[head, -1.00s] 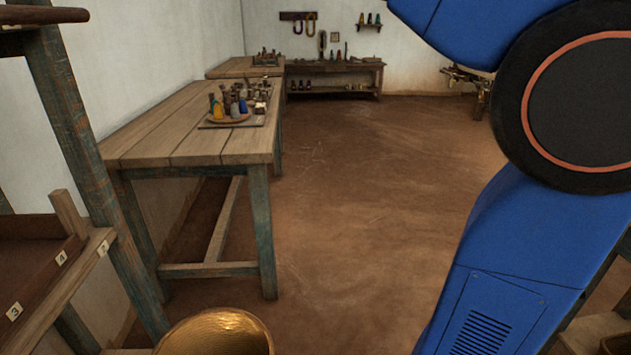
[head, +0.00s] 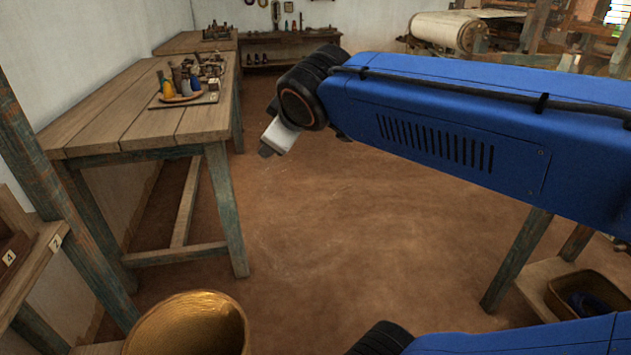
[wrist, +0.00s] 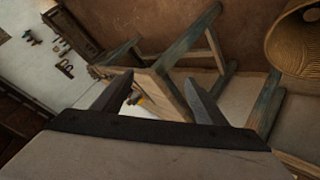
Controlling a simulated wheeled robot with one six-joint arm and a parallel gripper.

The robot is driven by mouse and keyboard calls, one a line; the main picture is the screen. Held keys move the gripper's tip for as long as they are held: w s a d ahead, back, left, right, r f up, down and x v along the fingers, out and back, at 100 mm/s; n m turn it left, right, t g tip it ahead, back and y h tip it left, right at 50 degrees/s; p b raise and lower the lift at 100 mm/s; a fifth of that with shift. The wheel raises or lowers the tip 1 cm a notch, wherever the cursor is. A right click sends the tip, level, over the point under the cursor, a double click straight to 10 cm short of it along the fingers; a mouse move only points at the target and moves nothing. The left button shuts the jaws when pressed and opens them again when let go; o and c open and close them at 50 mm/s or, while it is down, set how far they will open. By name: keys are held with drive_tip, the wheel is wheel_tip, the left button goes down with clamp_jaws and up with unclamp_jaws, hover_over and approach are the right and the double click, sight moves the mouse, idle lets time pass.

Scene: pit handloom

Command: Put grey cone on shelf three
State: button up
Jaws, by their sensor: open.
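A yellow cone (head: 168,90) is at the left and a blue one (head: 186,88) at the right. A greyish cone (head: 177,77) seems to stand between them, too small to tell well. My gripper (head: 268,150) hangs in the air to the right of the table, pointing down and left. In the wrist view my gripper (wrist: 158,80) is open and empty, with the table beyond it. The number 3 label is not in view now.
A wall bench (head: 285,45) and a loom (head: 445,30) are at the back. Open floor (head: 330,220) lies right of the table.

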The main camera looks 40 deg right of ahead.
drive_tip(key=s+a+f+m+g+y, duration=0.1)
drive_tip(key=s+f+m+g, duration=0.4)
drive_tip(key=s+f, duration=1.1)
wheel_tip(320, 180, down, 2)
drive_tip(key=shift+s+a+f+m+g+y, duration=0.1)
drive_tip(key=shift+s+a+m+g+y, duration=0.1)
drive_tip(key=shift+a+m+g+y, duration=0.3)
drive_tip(key=shift+d, duration=0.15)
